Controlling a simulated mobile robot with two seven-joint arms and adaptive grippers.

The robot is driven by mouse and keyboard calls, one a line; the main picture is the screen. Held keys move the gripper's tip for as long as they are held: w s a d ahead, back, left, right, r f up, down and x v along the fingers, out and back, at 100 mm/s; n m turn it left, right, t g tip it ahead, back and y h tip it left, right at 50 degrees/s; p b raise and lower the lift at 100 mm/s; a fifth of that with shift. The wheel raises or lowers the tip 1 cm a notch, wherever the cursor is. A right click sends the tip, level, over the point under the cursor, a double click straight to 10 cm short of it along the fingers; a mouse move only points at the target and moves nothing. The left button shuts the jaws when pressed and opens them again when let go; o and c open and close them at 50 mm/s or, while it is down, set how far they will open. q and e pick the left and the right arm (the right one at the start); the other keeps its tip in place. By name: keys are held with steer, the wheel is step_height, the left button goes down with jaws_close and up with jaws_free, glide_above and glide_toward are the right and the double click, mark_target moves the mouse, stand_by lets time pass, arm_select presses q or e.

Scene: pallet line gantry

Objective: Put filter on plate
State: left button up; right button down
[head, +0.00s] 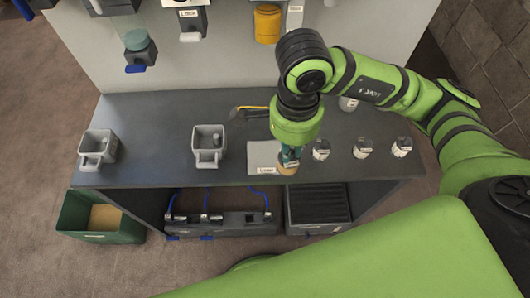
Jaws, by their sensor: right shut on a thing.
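The light grey plate (262,153) lies flat near the front edge of the dark bench, with a small label on its front. My right gripper (290,159) points down over the plate's right side and is shut on a small tan thing, which looks like the filter (286,169). The gripper hides part of the filter and the plate's right part. I cannot tell whether the filter touches the plate. My left gripper is not in view.
Two grey containers (98,148) (208,146) stand on the bench to the left. Several small labelled jars (362,148) stand close to the gripper's right. A dark tool (248,112) lies behind the plate. A green bin (100,218) stands on the floor. The bench between the containers is clear.

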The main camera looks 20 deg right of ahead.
steer(key=shift+s+f+m, duration=0.2)
steer(key=shift+s+m, duration=0.1)
steer(key=shift+m, duration=0.4)
steer(key=shift+s+d+m, duration=0.1)
steer(key=shift+m, duration=0.2)
steer(key=w, duration=0.1)
steer(key=w+f, duration=0.1)
steer(key=w, duration=0.1)
steer(key=shift+a+f+m+p, duration=0.3)
steer(key=shift+a+f, duration=0.05)
steer(key=shift+f, duration=0.05)
steer(key=w+f+p, duration=0.1)
steer(key=w+f, duration=0.1)
steer(key=f, duration=0.1)
steer(key=w+f+p, duration=0.1)
steer(key=w+f, duration=0.2)
steer(key=w+a+f+p, duration=0.1)
steer(key=w+f+p, duration=0.1)
steer(key=w+f, duration=0.1)
steer(key=shift+w, duration=0.2)
steer(key=shift+f, duration=0.15)
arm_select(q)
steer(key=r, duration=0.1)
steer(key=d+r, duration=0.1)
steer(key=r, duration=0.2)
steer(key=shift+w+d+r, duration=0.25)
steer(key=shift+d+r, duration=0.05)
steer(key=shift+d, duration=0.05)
